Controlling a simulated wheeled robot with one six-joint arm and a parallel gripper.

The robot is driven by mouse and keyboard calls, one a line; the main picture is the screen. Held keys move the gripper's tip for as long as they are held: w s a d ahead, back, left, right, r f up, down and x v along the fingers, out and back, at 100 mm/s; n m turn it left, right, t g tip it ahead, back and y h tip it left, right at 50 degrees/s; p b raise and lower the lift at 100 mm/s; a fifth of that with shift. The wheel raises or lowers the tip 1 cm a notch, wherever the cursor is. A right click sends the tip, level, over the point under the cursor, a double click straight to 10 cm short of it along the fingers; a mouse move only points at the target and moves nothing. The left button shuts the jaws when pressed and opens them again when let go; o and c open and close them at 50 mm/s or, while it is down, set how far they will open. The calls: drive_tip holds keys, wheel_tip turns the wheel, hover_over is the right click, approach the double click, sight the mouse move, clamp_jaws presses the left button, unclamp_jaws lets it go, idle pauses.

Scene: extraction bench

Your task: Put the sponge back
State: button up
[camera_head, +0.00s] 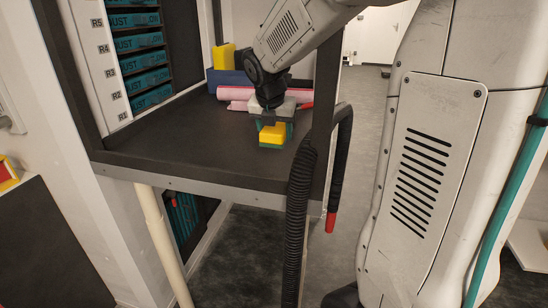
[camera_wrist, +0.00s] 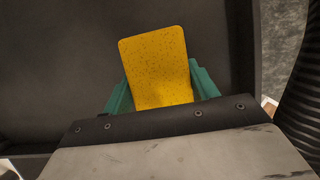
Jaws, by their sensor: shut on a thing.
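A yellow sponge (camera_head: 272,134) is held in my gripper (camera_head: 273,143) over the front right part of the dark bench top (camera_head: 185,146). My gripper has green fingers, and they are shut on the sponge. In the wrist view the sponge (camera_wrist: 158,66) sticks out between the green fingers (camera_wrist: 162,92) of my gripper, tilted a little. A second yellow block (camera_head: 223,57) stands at the back of the bench. I cannot tell whether the held sponge touches the bench top.
A blue box (camera_head: 228,78) and a pink roll (camera_head: 236,93) lie at the back. A shelf rack (camera_head: 140,60) with labelled teal boxes stands at the left. A black hose (camera_head: 299,220) with a red tip hangs at the bench's right front. The left bench top is clear.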

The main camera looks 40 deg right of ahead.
sight(277, 162)
drive_tip(key=shift+f, duration=3.55)
drive_tip(key=shift+a+f, duration=0.1)
drive_tip(key=shift+f, duration=0.15)
drive_tip(key=o, duration=0.9)
drive_tip(key=shift+f, duration=0.1)
drive_tip(key=shift+s, duration=0.1)
drive_tip(key=shift+s+f, duration=0.1)
drive_tip(key=v, duration=1.2)
drive_tip(key=shift+w+r, duration=0.25)
drive_tip(key=shift+r, duration=0.2)
